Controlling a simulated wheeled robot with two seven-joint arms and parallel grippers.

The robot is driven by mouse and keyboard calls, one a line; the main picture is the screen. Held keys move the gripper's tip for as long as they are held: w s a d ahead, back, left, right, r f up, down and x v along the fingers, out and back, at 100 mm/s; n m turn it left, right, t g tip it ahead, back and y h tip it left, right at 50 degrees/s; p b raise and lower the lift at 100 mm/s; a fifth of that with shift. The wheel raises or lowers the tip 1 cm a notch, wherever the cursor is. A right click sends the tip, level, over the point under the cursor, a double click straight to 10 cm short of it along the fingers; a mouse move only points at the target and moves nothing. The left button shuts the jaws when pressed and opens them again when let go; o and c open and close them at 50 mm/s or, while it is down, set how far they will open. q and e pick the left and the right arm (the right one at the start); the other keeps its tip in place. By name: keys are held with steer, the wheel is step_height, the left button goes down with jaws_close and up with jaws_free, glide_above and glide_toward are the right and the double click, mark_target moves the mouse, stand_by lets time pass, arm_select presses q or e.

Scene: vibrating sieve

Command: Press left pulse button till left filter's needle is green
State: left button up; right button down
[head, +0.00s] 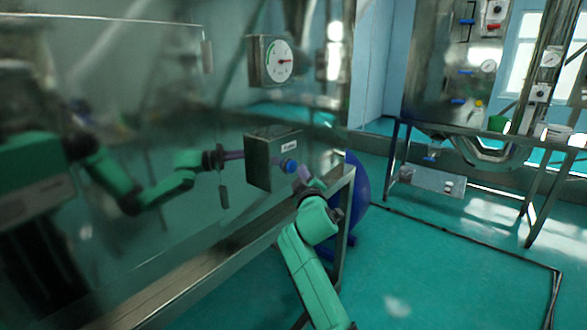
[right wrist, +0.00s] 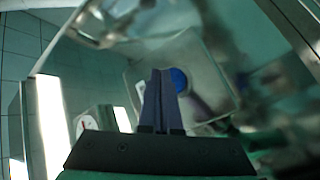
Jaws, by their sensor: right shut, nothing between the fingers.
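A grey metal box (head: 262,165) with a round blue button (head: 290,166) is mounted on the shiny steel panel. Above it, a white dial gauge (head: 279,62) shows a red needle pointing right and a green arc on its left side. My right gripper (head: 302,172) is shut and empty, just right of the button. In the right wrist view, the closed fingertips (right wrist: 160,72) are beside the blue button (right wrist: 179,80) and overlap its left edge; I cannot tell whether they touch. My left gripper is not in view.
The steel panel (head: 120,240) at left mirrors my own body and arm. A blue rounded object (head: 356,190) stands behind the frame leg. A steel machine on a stand (head: 440,85) is at the back right. The green floor (head: 450,260) between is open.

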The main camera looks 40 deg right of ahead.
stand_by(0.4)
steer(key=shift+w+a, duration=0.15)
steer(key=shift+w, duration=0.25)
steer(key=shift+w+a+b, duration=0.15)
steer(key=shift+w+b, duration=0.2)
steer(key=shift+w, duration=0.1)
stand_by(0.6)
stand_by(0.3)
steer(key=shift+s+d+p, duration=0.25)
steer(key=shift+s+p, duration=0.25)
steer(key=shift+s, duration=0.35)
steer(key=s, duration=0.1)
steer(key=s+d+p, duration=0.1)
steer(key=s, duration=0.1)
steer(key=s+p, duration=0.1)
steer(key=shift+s+d, duration=0.25)
steer(key=shift+s, duration=0.15)
